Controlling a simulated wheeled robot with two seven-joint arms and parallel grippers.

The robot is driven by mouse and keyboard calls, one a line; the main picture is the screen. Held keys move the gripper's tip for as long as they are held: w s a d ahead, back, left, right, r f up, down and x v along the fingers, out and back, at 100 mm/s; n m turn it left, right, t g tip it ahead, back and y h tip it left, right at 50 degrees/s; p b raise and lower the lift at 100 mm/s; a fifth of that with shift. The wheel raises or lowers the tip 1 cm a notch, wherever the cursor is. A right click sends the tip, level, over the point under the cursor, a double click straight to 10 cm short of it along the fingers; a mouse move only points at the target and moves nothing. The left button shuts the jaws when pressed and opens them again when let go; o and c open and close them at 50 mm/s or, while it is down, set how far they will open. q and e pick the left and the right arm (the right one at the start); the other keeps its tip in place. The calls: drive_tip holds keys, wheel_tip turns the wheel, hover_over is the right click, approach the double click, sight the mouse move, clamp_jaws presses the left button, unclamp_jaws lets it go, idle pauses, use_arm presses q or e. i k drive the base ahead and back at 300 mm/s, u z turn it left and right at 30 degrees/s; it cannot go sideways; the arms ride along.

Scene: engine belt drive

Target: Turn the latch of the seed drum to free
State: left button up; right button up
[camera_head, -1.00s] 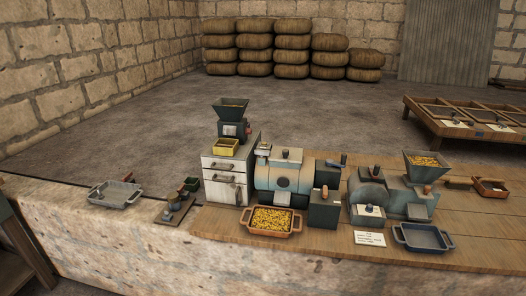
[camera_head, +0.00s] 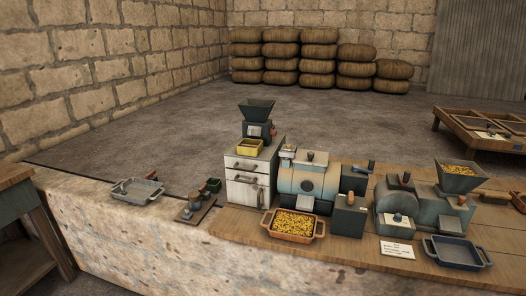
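A pale blue drum-shaped machine (camera_head: 309,183), which looks like the seed drum, stands on the wooden board behind an orange tray. A small dark knob (camera_head: 310,156) sits on its top; I cannot tell whether this is the latch or how it is turned. A dark green box (camera_head: 349,217) with an orange-brown knob stands in front and to the right. Neither of my grippers is in view.
The orange tray (camera_head: 268,227) holds yellow seed. To the right are a second machine with a seed hopper (camera_head: 460,182) and a blue-grey tray (camera_head: 456,264). The stone counter's left end holds a grey tray (camera_head: 120,196).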

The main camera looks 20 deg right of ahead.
sight(286, 155)
drive_tip(key=u, duration=0.1)
drive_tip(key=i, duration=1.6)
drive_tip(key=z, duration=1.1)
